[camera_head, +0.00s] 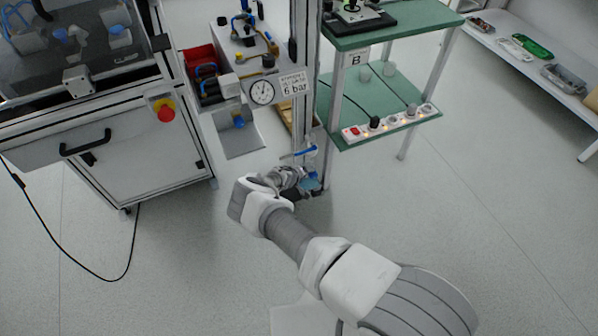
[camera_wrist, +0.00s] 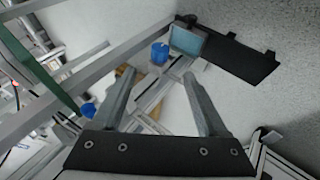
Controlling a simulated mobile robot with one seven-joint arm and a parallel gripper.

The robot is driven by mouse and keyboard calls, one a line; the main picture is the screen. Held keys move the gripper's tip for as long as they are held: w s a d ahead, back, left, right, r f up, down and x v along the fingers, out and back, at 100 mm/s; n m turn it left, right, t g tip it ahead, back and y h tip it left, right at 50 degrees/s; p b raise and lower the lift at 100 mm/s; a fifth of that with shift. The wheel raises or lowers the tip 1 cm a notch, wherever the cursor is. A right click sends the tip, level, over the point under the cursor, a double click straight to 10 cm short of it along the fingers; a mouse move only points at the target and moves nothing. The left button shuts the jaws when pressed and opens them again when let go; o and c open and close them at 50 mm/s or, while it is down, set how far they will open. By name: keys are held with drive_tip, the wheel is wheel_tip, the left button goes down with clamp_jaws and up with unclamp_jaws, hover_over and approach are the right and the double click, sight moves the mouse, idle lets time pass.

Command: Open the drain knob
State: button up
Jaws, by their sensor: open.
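A blue round knob (camera_wrist: 159,53) shows in the wrist view, a little beyond my open fingertips and between their lines. It looks like the drain knob, but no label on it can be read. My gripper (camera_wrist: 160,75) is open, with nothing between its fingers. In the head view my arm reaches to the foot of the metal post, and blue parts (camera_head: 313,176) show just right of my wrist there. My fingers are hard to make out in that view. A second blue part (camera_wrist: 88,109) is at the left in the wrist view.
A pressure gauge (camera_head: 262,92) marked 6 bar sits above my wrist. A green shelf (camera_head: 350,128) with a power strip (camera_head: 388,123) stands to the right. A white cabinet (camera_head: 130,150) with a red button (camera_head: 166,110) is at left. The floor (camera_head: 480,210) at right is clear.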

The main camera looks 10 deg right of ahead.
drive_tip(key=shift+p+v, duration=0.7)
drive_tip(key=shift+v, duration=1.7)
